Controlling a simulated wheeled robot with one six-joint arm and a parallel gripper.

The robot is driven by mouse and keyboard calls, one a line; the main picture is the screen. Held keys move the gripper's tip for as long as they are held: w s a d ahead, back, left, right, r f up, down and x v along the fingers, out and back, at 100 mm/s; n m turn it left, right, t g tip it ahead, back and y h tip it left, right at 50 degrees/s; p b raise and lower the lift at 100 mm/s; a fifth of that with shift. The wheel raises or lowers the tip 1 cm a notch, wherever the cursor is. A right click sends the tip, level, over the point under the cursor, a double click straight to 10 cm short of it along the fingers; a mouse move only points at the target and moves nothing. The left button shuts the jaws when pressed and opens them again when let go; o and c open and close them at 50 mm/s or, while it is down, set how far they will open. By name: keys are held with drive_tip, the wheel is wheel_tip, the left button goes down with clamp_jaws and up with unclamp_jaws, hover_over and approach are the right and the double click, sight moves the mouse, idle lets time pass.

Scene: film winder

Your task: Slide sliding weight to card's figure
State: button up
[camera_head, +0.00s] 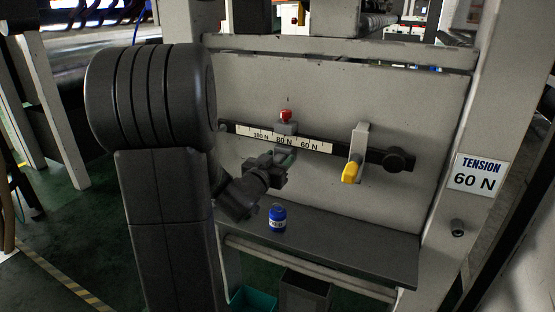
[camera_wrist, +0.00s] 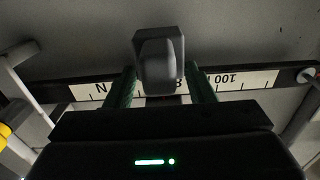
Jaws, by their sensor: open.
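The sliding weight (camera_head: 288,128) is a grey block with a red knob on top. It sits on the dark beam at about the 80 N mark of the white scale (camera_head: 310,145). The card (camera_head: 479,175) on the right post reads TENSION 60 N; the scale's 60 N mark lies to the right of the weight. My gripper (camera_head: 284,154) is just below and in front of the weight. In the wrist view the green fingers stand open on either side of the grey weight (camera_wrist: 158,60), with gaps showing. The weight hides part of the scale there.
A bracket with a yellow handle (camera_head: 351,172) stands at the beam's right part, before a round black knob (camera_head: 398,159). A blue bottle (camera_head: 277,217) stands on the grey shelf (camera_head: 350,245) below my gripper. The shelf's right part is clear.

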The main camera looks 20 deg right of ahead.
clamp_jaws()
drive_tip(key=s+d+b, duration=0.3)
drive_tip(key=s+d, duration=0.1)
drive_tip(key=s, duration=0.1)
drive_tip(key=shift+s+d+b, duration=0.25)
drive_tip(key=shift+d+b, duration=0.1)
drive_tip(key=shift+b, duration=0.05)
unclamp_jaws()
